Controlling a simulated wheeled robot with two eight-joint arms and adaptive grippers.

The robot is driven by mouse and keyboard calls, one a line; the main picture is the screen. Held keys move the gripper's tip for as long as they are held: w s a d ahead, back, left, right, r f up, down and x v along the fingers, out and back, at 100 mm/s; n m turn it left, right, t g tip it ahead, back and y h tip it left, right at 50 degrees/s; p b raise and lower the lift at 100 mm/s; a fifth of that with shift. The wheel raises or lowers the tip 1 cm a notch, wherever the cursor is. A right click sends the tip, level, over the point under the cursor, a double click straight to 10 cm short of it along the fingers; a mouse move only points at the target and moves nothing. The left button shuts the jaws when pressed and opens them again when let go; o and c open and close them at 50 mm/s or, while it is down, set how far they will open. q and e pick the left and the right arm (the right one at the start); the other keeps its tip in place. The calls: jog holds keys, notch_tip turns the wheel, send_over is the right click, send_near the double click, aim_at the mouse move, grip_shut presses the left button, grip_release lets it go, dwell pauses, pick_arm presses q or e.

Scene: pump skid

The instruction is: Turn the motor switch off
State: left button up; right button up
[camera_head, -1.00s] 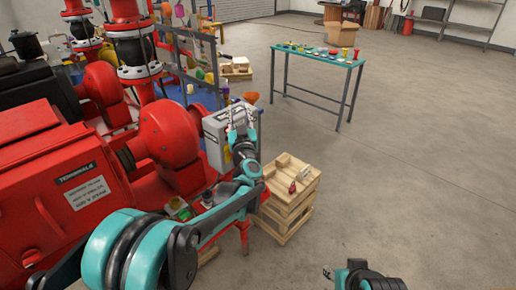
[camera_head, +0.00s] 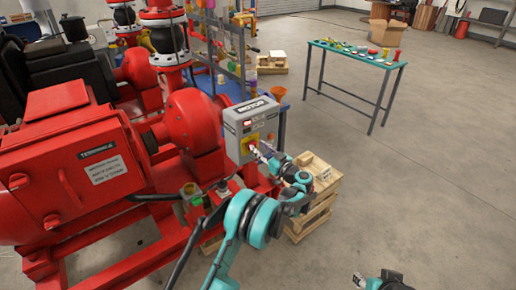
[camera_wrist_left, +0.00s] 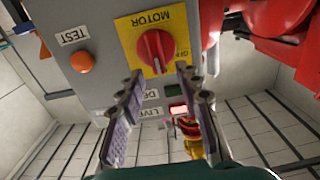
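The grey motor box (camera_head: 240,117) stands beside the red pump, with a MOTOR label on top. The motor switch is a red knob (camera_wrist_left: 154,50) on a yellow plate (camera_wrist_left: 127,30), seen upside down in the left wrist view. A pale mark on the knob runs roughly up and down in that view. My left gripper (camera_head: 255,151) faces the plate, which also shows in the head view (camera_head: 246,143). Its fingers (camera_wrist_left: 159,76) are apart and empty, with the knob just beyond the tips; contact is not visible. My right gripper (camera_head: 360,281) is low at the bottom edge, its fingers unclear.
An orange TEST button (camera_wrist_left: 82,62) sits beside the yellow plate. A wooden pallet stack (camera_head: 322,189) stands right of the box. A teal table (camera_head: 352,58) with small items stands farther back; open floor lies to the right.

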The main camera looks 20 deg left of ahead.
aim_at(248, 149)
pick_arm(q)
jog(key=shift+x, duration=1.05)
grip_shut()
jog(key=shift+s+n, duration=0.1)
jog(key=shift+n, duration=0.2)
jog(key=n, duration=0.2)
jog(key=n+b, duration=0.1)
jog(key=shift+s+a+n, duration=0.25)
jog(key=shift+s+n, duration=0.05)
jog(key=shift+n, duration=0.1)
jog(key=n, duration=0.4)
jog(key=shift+s+a+f+b, duration=0.25)
jog(key=shift+s+f+b, duration=0.05)
jog(key=shift+f+b, duration=0.1)
jog(key=n, duration=0.5)
jog(key=shift+s+a+f+b, duration=0.15)
jog(key=shift+s+f+b, duration=0.1)
jog(key=shift+f+b, duration=0.15)
jog(key=shift+f+n+b, duration=0.2)
jog(key=shift+n, duration=0.95)
jog(key=shift+f+n+b, duration=0.15)
jog(key=shift+f+n, duration=0.05)
jog(key=shift+n, duration=0.95)
